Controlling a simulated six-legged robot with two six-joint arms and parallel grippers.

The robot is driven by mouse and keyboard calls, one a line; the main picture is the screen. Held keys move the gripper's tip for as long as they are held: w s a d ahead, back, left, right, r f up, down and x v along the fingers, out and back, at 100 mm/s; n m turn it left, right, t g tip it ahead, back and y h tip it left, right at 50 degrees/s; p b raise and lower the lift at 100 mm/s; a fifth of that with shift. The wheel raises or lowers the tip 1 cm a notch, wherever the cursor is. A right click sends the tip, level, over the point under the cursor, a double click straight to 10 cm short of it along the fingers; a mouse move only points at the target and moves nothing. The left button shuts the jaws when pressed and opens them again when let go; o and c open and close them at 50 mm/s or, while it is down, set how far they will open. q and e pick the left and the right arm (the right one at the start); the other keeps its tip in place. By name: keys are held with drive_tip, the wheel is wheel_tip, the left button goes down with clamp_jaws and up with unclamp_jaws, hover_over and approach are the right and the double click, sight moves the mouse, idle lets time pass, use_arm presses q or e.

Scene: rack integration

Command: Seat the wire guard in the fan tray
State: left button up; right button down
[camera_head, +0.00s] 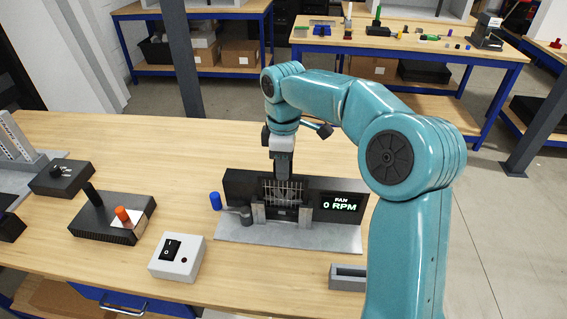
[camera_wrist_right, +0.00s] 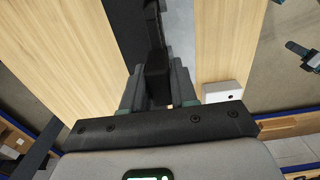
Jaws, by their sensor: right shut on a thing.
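The fan tray (camera_head: 290,236) stands on the wooden table, with a grey base, two upright grey posts and a black back panel. A display on its right side reads "FAN 0 RPM". The wire guard (camera_head: 283,190) is a small grid of thin upright wires, upright between the posts at the tray. My right gripper (camera_head: 281,172) comes down from above and is shut on the guard's top. In the right wrist view my gripper fingers (camera_wrist_right: 160,88) show, but the guard is hard to make out. Whether its lower edge is fully down in the tray I cannot tell. My left gripper is not in view.
A white switch box (camera_head: 177,257) sits at the front left of the tray. A blue knob (camera_head: 215,201) stands at the tray's left. A black box with an orange knob (camera_head: 122,215) is further left, and a small grey holder (camera_head: 348,277) is front right.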

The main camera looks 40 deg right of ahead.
drive_tip(key=shift+f+b, duration=1.35)
drive_tip(key=shift+f, duration=0.7)
drive_tip(key=c, duration=0.8)
unclamp_jaws()
drive_tip(key=shift+r, duration=0.1)
wheel_tip(320, 180, up, 16)
drive_tip(key=p, duration=0.3)
drive_tip(key=shift+r, duration=0.1)
